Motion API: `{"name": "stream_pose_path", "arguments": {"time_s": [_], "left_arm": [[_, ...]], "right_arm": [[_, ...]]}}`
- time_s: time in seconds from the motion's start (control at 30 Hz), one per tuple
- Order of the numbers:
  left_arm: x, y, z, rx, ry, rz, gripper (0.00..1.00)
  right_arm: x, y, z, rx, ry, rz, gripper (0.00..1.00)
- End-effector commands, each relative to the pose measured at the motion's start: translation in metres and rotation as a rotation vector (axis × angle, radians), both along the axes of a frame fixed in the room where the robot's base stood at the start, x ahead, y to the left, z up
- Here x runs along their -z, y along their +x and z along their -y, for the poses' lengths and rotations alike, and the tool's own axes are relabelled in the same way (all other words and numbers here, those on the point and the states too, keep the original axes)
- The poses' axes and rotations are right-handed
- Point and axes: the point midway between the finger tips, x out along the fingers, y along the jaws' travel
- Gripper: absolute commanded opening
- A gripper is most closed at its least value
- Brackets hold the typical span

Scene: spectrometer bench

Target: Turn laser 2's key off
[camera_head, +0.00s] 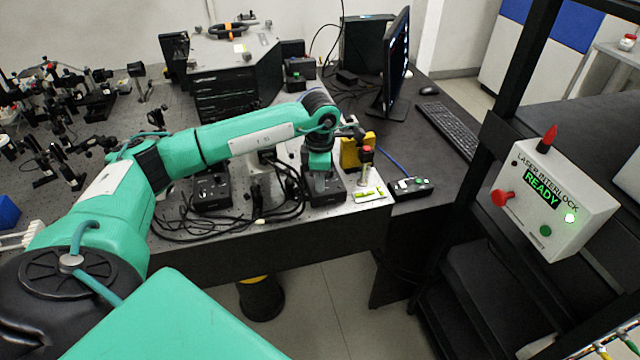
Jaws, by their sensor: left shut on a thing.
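Two black laser control boxes stand along the front edge of the optical bench, a left one (211,192) and a right one (328,198). I cannot read a laser number on either. My left arm reaches across from the left, and my left gripper (322,178) points down at the top of the right box. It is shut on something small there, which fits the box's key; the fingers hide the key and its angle. My right gripper is not in view.
Black cables (245,222) lie bunched between the boxes. The laser interlock box (548,205), lit green and reading READY, hangs on a black frame at right.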

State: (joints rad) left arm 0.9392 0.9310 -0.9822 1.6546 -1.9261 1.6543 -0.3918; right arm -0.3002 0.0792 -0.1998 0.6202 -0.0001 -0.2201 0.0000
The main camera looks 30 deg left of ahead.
Motion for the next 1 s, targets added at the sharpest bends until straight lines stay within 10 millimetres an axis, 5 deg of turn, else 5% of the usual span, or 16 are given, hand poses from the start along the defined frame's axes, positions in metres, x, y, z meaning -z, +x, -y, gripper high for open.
{"name": "stream_pose_path", "arguments": {"time_s": [0.4,1.0], "left_arm": [[0.001,0.000,-0.001,-0.244,0.001,0.002,0.00],[0.000,0.000,-0.001,-0.302,0.001,0.001,0.00]], "right_arm": [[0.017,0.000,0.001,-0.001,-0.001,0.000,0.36],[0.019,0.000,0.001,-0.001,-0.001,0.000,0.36]]}}
